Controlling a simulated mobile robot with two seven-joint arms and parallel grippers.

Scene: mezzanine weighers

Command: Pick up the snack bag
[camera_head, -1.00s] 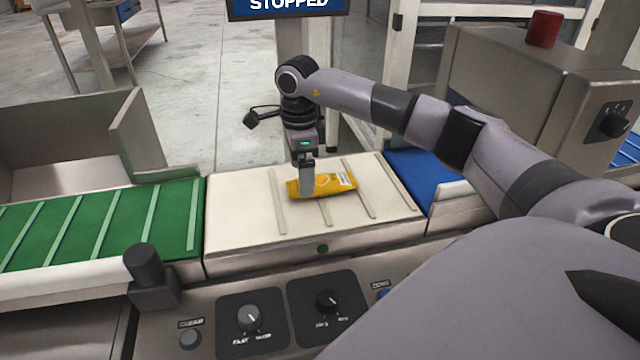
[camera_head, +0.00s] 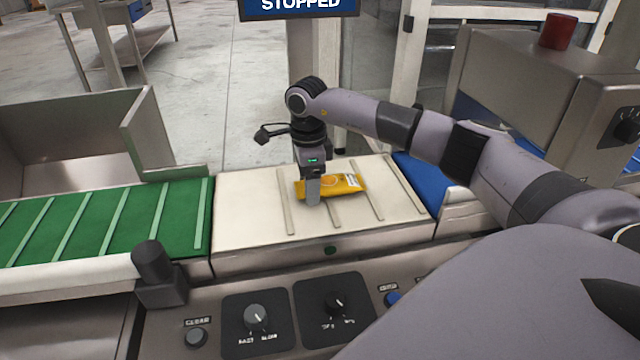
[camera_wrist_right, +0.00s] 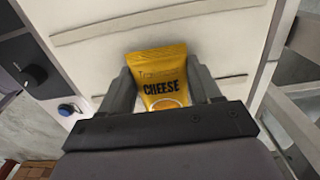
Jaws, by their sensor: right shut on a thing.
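The snack bag (camera_head: 346,184) is yellow with a white label patch and lies on or just above the cream weigher belt (camera_head: 245,215) in the head view. In the right wrist view the bag (camera_wrist_right: 160,75) shows the word CHEESE and sits between the two fingers. My right gripper (camera_head: 313,190) points down and is shut on the bag, a finger on each side of it; it also shows in the right wrist view (camera_wrist_right: 162,92). I cannot tell whether the bag touches the belt. My left gripper is not in view.
A green ribbed belt (camera_head: 100,220) adjoins on the left, and a blue belt (camera_head: 425,175) on the right. A control panel with knobs (camera_head: 257,316) lies in front, beside a black post (camera_head: 152,265). A steel housing (camera_head: 530,85) stands at right. A STOPPED sign (camera_head: 298,5) hangs behind.

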